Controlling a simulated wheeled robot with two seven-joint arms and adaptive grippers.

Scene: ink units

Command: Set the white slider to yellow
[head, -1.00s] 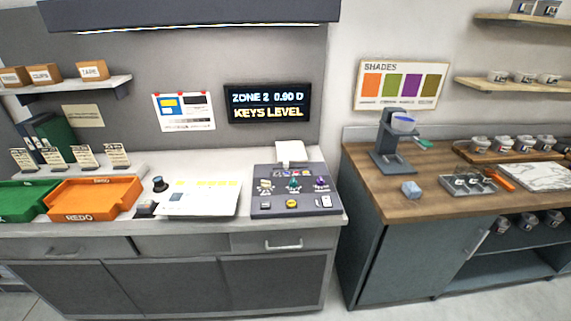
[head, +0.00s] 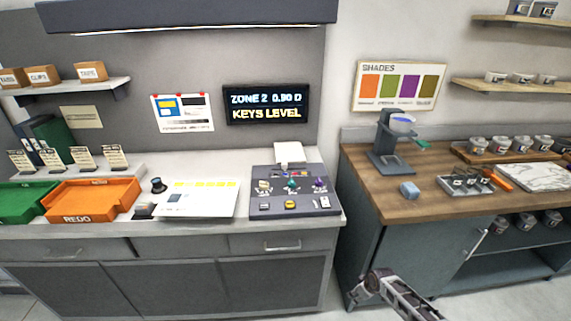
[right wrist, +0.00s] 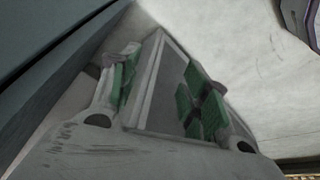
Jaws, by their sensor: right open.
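The grey control console (head: 262,211) sits on the right end of the white-topped counter. On its sloped face, a white or cream slider knob (head: 264,187) stands at the left, beside a teal one (head: 292,185) and a purple one (head: 319,184). Coloured marks lie above the knobs, too small to read. My right gripper (head: 364,288) is low in front of the cabinets, right of and below the console and well apart from it. In the right wrist view its green-padded fingers (right wrist: 163,88) are apart with nothing between them. My left gripper is out of view.
A white sheet or board (head: 200,204), a black knob (head: 158,185) and an orange REDO tray (head: 92,201) lie left of the console. A wall display (head: 266,104) reads "KEYS LEVEL". A wooden-topped bench (head: 400,210) stands to the right, across a gap.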

